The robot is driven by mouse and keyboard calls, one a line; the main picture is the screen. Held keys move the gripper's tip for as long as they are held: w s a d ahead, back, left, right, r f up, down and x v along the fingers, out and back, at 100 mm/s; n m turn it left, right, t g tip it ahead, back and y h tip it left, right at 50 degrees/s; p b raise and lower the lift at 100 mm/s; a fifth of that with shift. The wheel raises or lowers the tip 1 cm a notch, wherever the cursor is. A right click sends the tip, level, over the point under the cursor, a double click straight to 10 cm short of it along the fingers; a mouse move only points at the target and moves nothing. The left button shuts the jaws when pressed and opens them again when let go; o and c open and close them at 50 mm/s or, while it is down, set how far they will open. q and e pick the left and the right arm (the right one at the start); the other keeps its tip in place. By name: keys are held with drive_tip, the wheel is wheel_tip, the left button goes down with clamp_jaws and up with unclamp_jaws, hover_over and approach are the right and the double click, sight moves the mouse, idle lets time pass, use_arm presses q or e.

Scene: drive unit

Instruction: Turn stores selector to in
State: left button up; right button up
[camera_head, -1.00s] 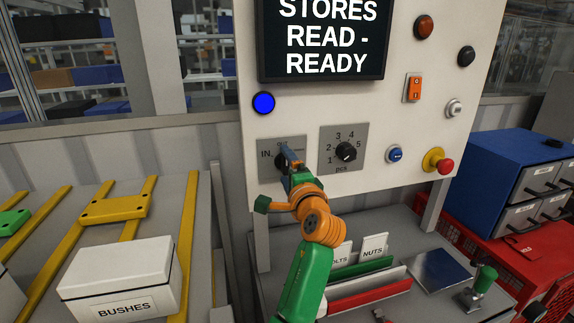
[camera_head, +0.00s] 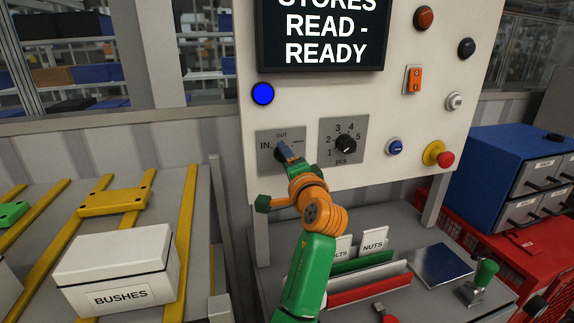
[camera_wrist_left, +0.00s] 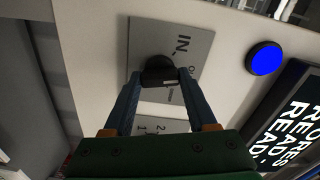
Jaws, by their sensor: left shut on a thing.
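The stores selector is a black knob on a grey plate (camera_head: 264,138) marked IN at left and OUT at top, on the white panel. My left gripper (camera_head: 282,150) is at the knob, with its arm reaching up from below. In the left wrist view the two blue-grey fingers stand on either side of the black knob (camera_wrist_left: 158,70) and are shut on it. The IN label shows beside the knob there, and the OUT label is partly visible. The gripper hides much of the knob in the head view, and I cannot tell exactly where its pointer stands. My right gripper is out of view.
A pcs dial (camera_head: 345,144) sits just right of the selector. A lit blue button (camera_head: 262,94) is above it, below the screen (camera_head: 322,40) reading STORES READ - READY. An emergency stop (camera_head: 440,156) and other buttons are at right. A BUSHES box (camera_head: 118,262) stands lower left.

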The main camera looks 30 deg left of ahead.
use_arm(q)
drive_tip(key=n+b, duration=0.4)
drive_tip(key=n, duration=0.4)
drive_tip(key=shift+f+n+b, duration=0.15)
drive_tip(key=shift+n+b, duration=0.15)
drive_tip(key=shift+n, duration=0.1)
idle(0.5)
drive_tip(key=o, duration=1.4)
drive_tip(key=shift+c, duration=0.2)
drive_tip(key=b+v, duration=0.3)
drive_tip(key=v, duration=0.4)
drive_tip(key=shift+b, duration=0.3)
